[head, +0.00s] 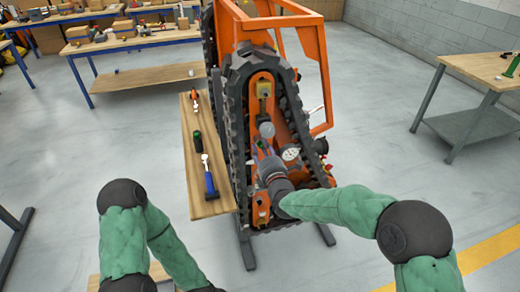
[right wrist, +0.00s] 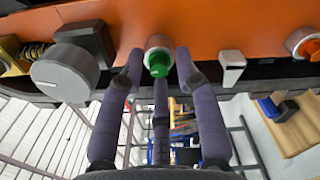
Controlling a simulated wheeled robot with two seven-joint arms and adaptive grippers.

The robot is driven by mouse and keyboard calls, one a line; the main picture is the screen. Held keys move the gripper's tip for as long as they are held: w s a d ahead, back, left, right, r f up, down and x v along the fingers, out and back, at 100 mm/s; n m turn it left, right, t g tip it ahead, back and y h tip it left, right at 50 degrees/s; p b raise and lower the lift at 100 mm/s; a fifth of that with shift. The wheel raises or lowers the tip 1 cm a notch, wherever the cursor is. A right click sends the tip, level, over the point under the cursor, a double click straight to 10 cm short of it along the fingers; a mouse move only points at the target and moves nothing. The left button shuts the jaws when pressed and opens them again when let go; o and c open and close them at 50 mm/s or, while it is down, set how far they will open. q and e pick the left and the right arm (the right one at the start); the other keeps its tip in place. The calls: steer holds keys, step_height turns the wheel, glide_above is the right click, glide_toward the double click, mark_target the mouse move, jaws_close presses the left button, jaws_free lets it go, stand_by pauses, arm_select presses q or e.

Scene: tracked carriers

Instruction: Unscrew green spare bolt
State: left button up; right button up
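The green bolt (right wrist: 158,66) sticks out of a pale round collar on the orange carrier frame (right wrist: 215,32) in the right wrist view. My right gripper (right wrist: 159,58) has its purple-grey fingers spread around the bolt, with one fingertip on either side and a third finger below. Gaps show between the side fingertips and the bolt, so the gripper looks open. In the head view my right gripper (head: 264,150) reaches up against the front of the tracked carrier, and the bolt cannot be made out there.
A grey round knob (right wrist: 63,74) and a light grey lever (right wrist: 232,68) flank the bolt. A gauge (head: 290,153) sits close to my right gripper. A wooden board with tools (head: 205,205) lies left of the track. Workbenches stand farther back and right.

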steer(key=m+b, duration=0.1)
steer(key=m, duration=0.1)
steer(key=shift+m, duration=0.4)
steer(key=m+b, duration=0.3)
steer(key=m, duration=0.1)
steer(key=shift+f, duration=0.15)
steer(key=m+b, duration=0.2)
steer(key=m, duration=0.1)
steer(key=shift+m, duration=0.3)
steer(key=shift+m+b, duration=0.7)
steer(key=shift+m, duration=0.2)
steer(key=m+b, duration=0.5)
steer(key=m, duration=0.1)
steer(key=shift+m+b, duration=0.55)
steer(key=shift+m, duration=0.85)
steer(key=shift+r+m, duration=0.2)
steer(key=shift+m, duration=0.3)
